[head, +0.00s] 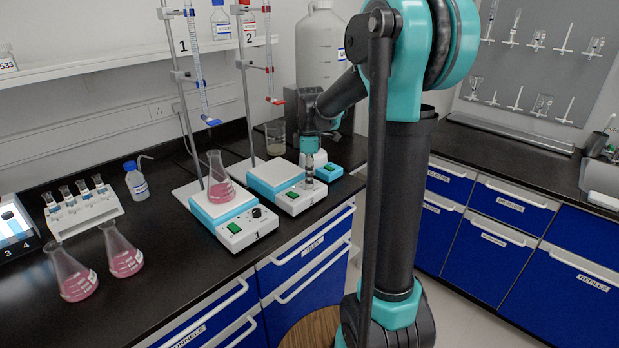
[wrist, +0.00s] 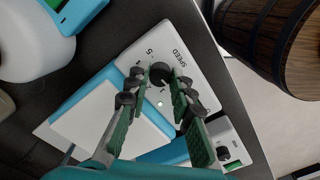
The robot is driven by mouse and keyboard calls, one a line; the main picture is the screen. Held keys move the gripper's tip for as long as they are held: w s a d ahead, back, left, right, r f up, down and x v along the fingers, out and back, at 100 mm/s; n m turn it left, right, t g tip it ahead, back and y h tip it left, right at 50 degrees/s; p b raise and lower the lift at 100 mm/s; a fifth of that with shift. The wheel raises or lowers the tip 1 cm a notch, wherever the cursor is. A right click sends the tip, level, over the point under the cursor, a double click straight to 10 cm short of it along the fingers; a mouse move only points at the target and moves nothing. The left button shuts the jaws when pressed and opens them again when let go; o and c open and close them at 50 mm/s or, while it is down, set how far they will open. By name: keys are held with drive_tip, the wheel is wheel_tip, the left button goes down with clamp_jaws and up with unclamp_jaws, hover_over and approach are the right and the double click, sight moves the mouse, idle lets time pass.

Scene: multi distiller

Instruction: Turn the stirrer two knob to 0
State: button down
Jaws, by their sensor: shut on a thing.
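Stirrer two (head: 285,190) is a white and light-blue unit with a green switch, marked 2, behind stirrer one on the black bench. In the wrist view its white front panel (wrist: 184,52) shows the word SPEED and a 5 beside the dark round knob (wrist: 158,71). My gripper (head: 309,183) points down over that panel. In the wrist view my gripper (wrist: 161,76) has its green-padded fingers on both sides of the knob, shut on it. The fingers hide part of the dial, so the knob's setting cannot be read.
Stirrer one (head: 248,229) stands just in front, with a pink-filled flask (head: 219,177) on its plate. Burette stands rise behind both stirrers. A small blue device (head: 332,173) is right of stirrer two. A wooden barrel-like stool (wrist: 272,40) is beyond the bench edge.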

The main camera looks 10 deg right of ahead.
drive_tip(key=shift+n, duration=0.4)
drive_tip(key=c, duration=1.3)
unclamp_jaws()
wheel_tip(320, 180, up, 12)
drive_tip(key=s+d+f+m+t, duration=0.2)
drive_tip(key=s+f+m, duration=0.6)
drive_tip(key=s+f, duration=0.3)
drive_tip(key=s+d+f+m+t, duration=0.2)
drive_tip(key=s+f+m, duration=0.6)
drive_tip(key=s+f, duration=0.3)
drive_tip(key=shift+s+d+f, duration=0.25)
drive_tip(key=shift+s+d, duration=0.05)
drive_tip(key=shift+s, duration=0.1)
